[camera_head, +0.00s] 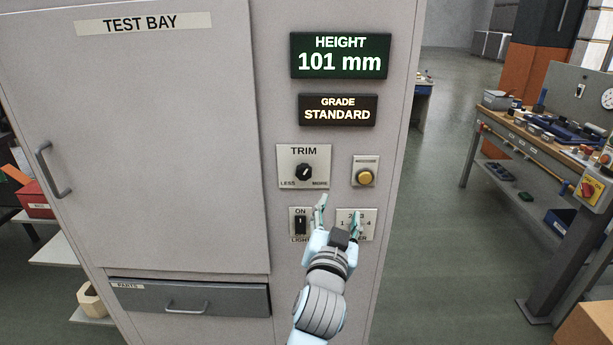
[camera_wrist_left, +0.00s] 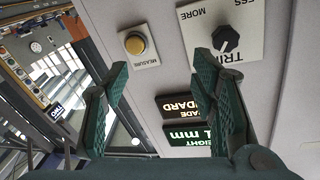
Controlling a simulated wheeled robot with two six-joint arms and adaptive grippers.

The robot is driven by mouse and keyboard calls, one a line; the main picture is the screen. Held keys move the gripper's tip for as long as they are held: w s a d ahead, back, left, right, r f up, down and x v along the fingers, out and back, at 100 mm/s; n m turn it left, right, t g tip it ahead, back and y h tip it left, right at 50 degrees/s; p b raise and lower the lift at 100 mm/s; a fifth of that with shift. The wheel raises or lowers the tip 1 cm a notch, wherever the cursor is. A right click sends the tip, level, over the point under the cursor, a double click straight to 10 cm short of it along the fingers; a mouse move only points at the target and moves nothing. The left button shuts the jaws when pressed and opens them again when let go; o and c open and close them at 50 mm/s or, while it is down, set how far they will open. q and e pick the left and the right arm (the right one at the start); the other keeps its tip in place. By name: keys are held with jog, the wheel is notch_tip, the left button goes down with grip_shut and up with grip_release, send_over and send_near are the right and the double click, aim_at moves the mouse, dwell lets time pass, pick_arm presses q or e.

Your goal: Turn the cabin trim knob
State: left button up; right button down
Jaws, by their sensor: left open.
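The black trim knob (camera_head: 304,171) sits on a pale plate marked TRIM, LESS and MORE on the cabinet front. It also shows upside down at the upper right of the left wrist view (camera_wrist_left: 226,39). My left gripper (camera_head: 338,209) is open and empty, in front of the panel below and a little right of the knob. It is apart from the knob; in the left wrist view its open fingers (camera_wrist_left: 160,80) point toward the panel, with the knob beyond the right finger. My right gripper is out of view.
A yellow MEASURE button (camera_head: 365,177) sits right of the knob. A light switch (camera_head: 300,224) and a numbered selector plate (camera_head: 368,221), partly hidden by my gripper, lie below. A green display (camera_head: 339,55) reads HEIGHT 101 mm; another (camera_head: 337,109) reads GRADE STANDARD. A workbench (camera_head: 530,130) stands right.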

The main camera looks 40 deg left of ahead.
aim_at(304, 173)
pick_arm(q)
jog(key=s+a+r+n+g+y, duration=0.2)
jog(key=s+a+r+n+y, duration=0.15)
jog(key=s, duration=0.35)
jog(key=shift+m+h, duration=0.35)
jog(key=x, duration=1.5)
jog(key=shift+w+a+f, duration=0.15)
jog(key=shift+a+f, duration=0.1)
jog(key=shift+c, duration=0.6)
